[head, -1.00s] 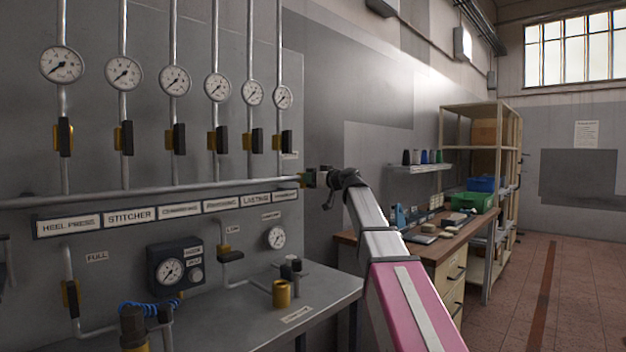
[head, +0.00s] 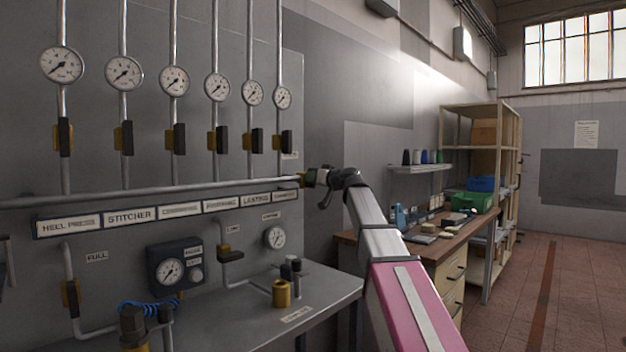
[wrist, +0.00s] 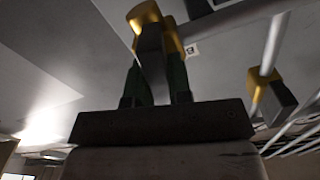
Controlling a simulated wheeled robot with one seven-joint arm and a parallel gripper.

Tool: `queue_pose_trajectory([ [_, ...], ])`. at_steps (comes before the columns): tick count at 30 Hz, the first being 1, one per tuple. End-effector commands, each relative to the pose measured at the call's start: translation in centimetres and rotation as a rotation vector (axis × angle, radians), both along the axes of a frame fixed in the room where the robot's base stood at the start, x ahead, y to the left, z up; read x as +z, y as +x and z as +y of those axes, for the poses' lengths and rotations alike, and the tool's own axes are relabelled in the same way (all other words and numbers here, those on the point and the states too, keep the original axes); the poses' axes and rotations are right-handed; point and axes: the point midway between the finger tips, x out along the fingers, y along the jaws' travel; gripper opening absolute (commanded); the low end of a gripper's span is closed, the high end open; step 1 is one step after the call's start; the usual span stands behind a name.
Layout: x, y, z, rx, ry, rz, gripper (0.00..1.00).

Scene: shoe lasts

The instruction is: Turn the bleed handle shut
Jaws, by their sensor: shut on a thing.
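The bleed handle (wrist: 152,50) is a dark lever on a brass valve body (wrist: 143,14), at the top of the wrist view. My gripper (wrist: 157,66) is shut on this handle, with one dark green finger on either side of it. In the head view my gripper (head: 312,179) is at the right end of the long horizontal pipe (head: 150,192). A little brass shows beside it there; the handle itself is mostly hidden by my gripper.
Another brass valve with a dark handle (wrist: 280,95) is to the right in the wrist view. Several gauges and dark-handled valves line the wall panel above the pipe. A grey bench (head: 250,310) lies below, and a wooden workbench (head: 450,250) stands to the right.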

Motion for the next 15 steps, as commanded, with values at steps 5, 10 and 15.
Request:
queue_pose_trajectory([
  [5, -0.04, 0.02, -0.05, 0.0, 0.116, 0.118, 0.0],
  [10, -0.08, 0.06, -0.09, 0.0, 0.23, 0.233, 0.0],
  [15, -0.12, 0.1, -0.12, 0.0, 0.344, 0.348, 0.0],
])
